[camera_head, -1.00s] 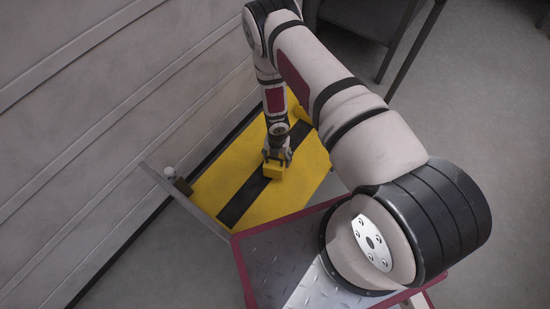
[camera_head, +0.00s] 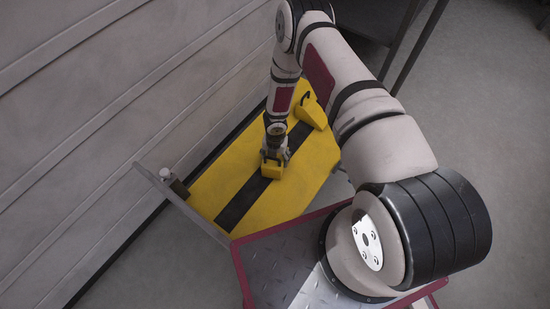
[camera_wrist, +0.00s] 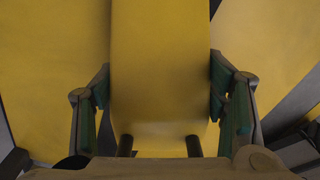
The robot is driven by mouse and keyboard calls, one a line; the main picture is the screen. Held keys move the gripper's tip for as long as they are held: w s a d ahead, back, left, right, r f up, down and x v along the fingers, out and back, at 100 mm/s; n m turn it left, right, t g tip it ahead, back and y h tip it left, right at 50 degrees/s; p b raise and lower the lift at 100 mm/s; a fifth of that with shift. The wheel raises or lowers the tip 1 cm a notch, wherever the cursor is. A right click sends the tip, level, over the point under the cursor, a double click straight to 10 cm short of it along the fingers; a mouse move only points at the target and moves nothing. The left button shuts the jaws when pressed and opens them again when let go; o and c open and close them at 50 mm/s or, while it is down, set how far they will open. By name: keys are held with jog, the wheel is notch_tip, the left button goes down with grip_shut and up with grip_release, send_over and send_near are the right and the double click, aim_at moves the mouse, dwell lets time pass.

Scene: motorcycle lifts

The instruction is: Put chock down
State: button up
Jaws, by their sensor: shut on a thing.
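My gripper (camera_head: 273,158) is shut on a yellow chock (camera_head: 271,171). The chock is over the yellow platform (camera_head: 230,182) with its black stripe, near the middle; I cannot tell if it touches the surface. In the wrist view the chock (camera_wrist: 160,75) fills the middle between the two fingers (camera_wrist: 160,110), which press on its sides. A second yellow chock (camera_head: 311,113) with a dark handle sits toward the far right end of the platform.
A panelled wall (camera_head: 110,90) runs along the left of the platform. A metal bar (camera_head: 180,204) crosses its near end. A red-edged tread-plate surface (camera_head: 285,262) is in front. Dark legs of a stand (camera_head: 402,75) rise behind. Grey floor (camera_head: 490,120) is open at right.

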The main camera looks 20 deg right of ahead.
jog(key=shift+f, duration=0.1)
jog(key=o, duration=1.7)
notch_tip(320, 180, up, 12)
jog(key=p, duration=0.4)
jog(key=shift+r, duration=0.25)
